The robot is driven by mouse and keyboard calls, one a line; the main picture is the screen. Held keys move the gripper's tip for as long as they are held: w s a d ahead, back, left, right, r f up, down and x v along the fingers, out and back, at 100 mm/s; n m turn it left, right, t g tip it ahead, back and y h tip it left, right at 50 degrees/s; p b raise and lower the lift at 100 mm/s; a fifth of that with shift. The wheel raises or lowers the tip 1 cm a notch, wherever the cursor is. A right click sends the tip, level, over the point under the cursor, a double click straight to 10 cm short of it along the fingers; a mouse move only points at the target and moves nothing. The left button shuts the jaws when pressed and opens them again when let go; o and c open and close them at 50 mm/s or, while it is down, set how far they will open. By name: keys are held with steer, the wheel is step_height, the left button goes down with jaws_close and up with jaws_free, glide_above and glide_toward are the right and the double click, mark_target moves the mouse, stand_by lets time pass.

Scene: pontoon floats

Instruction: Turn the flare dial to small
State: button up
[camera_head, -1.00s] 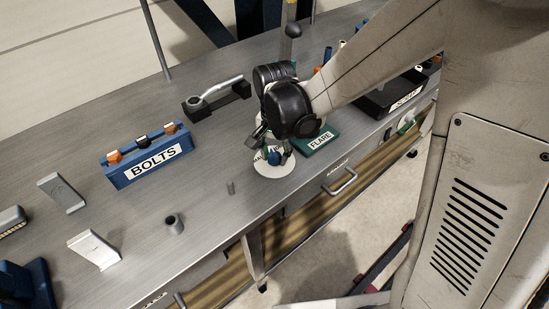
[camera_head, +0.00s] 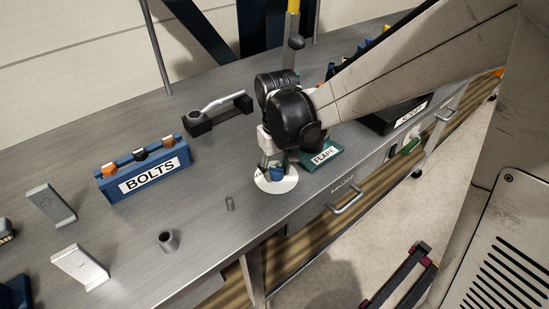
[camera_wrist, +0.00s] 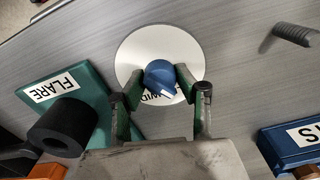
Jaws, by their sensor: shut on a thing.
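The flare dial is a blue knob (camera_wrist: 161,75) with a white pointer mark, set on a round white plate (camera_head: 284,184). In the wrist view the plate (camera_wrist: 138,48) carries dark lettering, partly hidden by the knob and fingers, that seems to read "WIDE". The knob's white mark points down and slightly right, toward that lettering. My gripper (camera_wrist: 160,84) has its green-and-black fingers shut on either side of the knob. In the head view my gripper (camera_head: 272,172) is over the plate, and its wrist hides most of the knob. A green base labelled FLARE (camera_head: 323,156) is beside the plate.
A blue BOLTS rack (camera_head: 147,176) stands to the left, and a black holder with a metal tool (camera_head: 217,113) lies behind. A small grey peg (camera_head: 230,204) and a grey cup (camera_head: 167,241) stand near the front edge. A black tray (camera_head: 392,118) is at right.

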mark_target(277, 167)
steer(key=shift+n, duration=0.9)
steer(key=o, duration=1.2)
steer(key=shift+c, duration=0.2)
step_height(277, 167, up, 12)
steer(key=s+d+r+m+t, duration=0.1)
steer(key=s+d+m+t, duration=0.5)
steer(key=s+d, duration=0.8)
steer(key=shift+s+d+m+t, duration=0.3)
steer(key=shift+d+t, duration=0.1)
steer(key=shift+t, duration=0.1)
